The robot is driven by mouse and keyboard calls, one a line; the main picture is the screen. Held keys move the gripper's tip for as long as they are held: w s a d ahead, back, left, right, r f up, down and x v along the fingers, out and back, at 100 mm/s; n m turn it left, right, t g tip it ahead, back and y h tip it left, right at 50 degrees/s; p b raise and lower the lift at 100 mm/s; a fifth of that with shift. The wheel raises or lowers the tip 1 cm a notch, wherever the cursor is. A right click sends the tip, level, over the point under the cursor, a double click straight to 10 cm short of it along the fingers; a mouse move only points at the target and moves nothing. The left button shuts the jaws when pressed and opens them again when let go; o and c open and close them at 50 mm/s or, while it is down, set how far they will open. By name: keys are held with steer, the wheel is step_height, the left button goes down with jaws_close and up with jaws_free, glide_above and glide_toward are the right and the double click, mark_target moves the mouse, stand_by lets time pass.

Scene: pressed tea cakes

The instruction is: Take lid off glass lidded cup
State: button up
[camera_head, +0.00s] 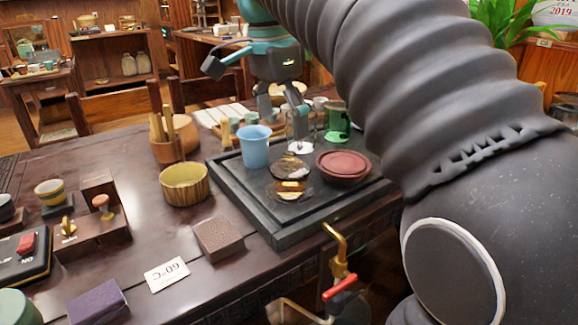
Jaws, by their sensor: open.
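A clear glass cup (301,128) stands on the dark tea tray (247,205), between the blue cup and the green cup. Its outline is faint, and I cannot make out its lid clearly. My gripper (283,108) points down from above, close to the upper part of the glass cup. Its fingers are spread apart and I see nothing held between them. I cannot tell whether a finger touches the glass.
A blue cup (254,146) stands left of the glass cup, and a green cup (338,121) stands right. A red-brown pot (343,167) and small glass dishes (290,190) sit in front. A ribbed bowl (185,184) stands left of the tray.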

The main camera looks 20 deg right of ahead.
mark_target(290, 154)
steer(key=shift+w+d+f+b, duration=0.15)
steer(key=shift+d+f, duration=0.1)
steer(key=shift+f, duration=0.9)
steer(key=shift+d+f+b, duration=0.2)
steer(key=shift+d+f, duration=0.1)
steer(key=shift+f, duration=0.8)
steer(key=shift+w+d+f+b, duration=0.15)
steer(key=shift+d+f, duration=0.1)
steer(key=shift+f, duration=0.9)
steer(key=shift+s, duration=0.1)
steer(key=c, duration=1.5)
steer(key=shift+o, duration=0.2)
